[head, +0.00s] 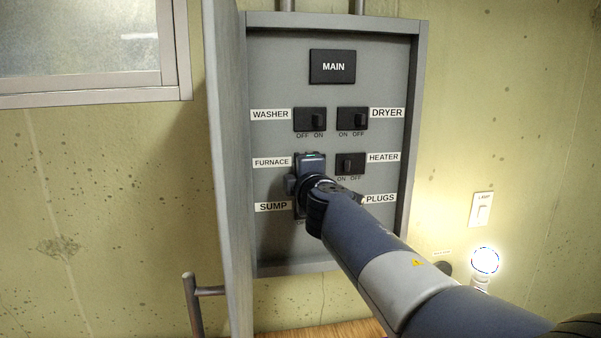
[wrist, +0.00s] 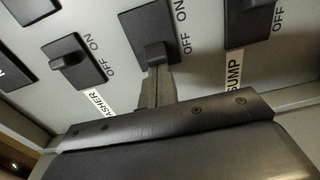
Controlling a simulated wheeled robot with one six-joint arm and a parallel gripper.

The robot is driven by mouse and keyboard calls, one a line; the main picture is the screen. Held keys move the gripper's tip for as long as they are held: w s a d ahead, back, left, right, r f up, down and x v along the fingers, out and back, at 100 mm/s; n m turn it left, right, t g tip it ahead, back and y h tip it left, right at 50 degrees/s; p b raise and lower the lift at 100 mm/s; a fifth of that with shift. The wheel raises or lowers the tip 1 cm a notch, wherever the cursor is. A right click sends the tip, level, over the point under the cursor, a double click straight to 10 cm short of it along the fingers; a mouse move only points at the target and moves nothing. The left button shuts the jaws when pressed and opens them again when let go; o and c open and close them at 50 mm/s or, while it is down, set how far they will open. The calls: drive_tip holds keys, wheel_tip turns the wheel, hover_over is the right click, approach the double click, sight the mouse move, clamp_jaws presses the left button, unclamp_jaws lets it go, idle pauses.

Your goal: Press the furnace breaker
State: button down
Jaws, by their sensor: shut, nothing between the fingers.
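The furnace breaker (head: 312,161) is a black switch in the left column of the grey breaker panel (head: 281,222), beside its FURNACE label (head: 272,162). My gripper (head: 307,181) is in front of it and hides its lower part. In the wrist view, the furnace breaker (wrist: 147,27) is the middle switch. The narrow, closed fingers of my gripper (wrist: 157,75) reach its lower edge, at or very near its toggle. I cannot tell whether they touch. My gripper holds nothing.
The washer breaker (head: 308,119) is above, with dryer (head: 352,118) and heater (head: 350,163) breakers to the right. The sump breaker (wrist: 249,24) is close by, largely hidden in the head view. The panel's open door (head: 228,170) stands along the left. A lit bulb (head: 485,261) is lower right.

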drive_tip(key=shift+d+n+y, duration=0.2)
drive_tip(key=shift+n+y, duration=0.1)
drive_tip(key=shift+y, duration=0.1)
drive_tip(key=d+y+p, duration=0.1)
drive_tip(key=d, duration=0.1)
drive_tip(key=shift+s+d+n+g+p, duration=0.1)
drive_tip(key=shift+d+n+g+p, duration=0.2)
drive_tip(key=shift+n+g, duration=0.1)
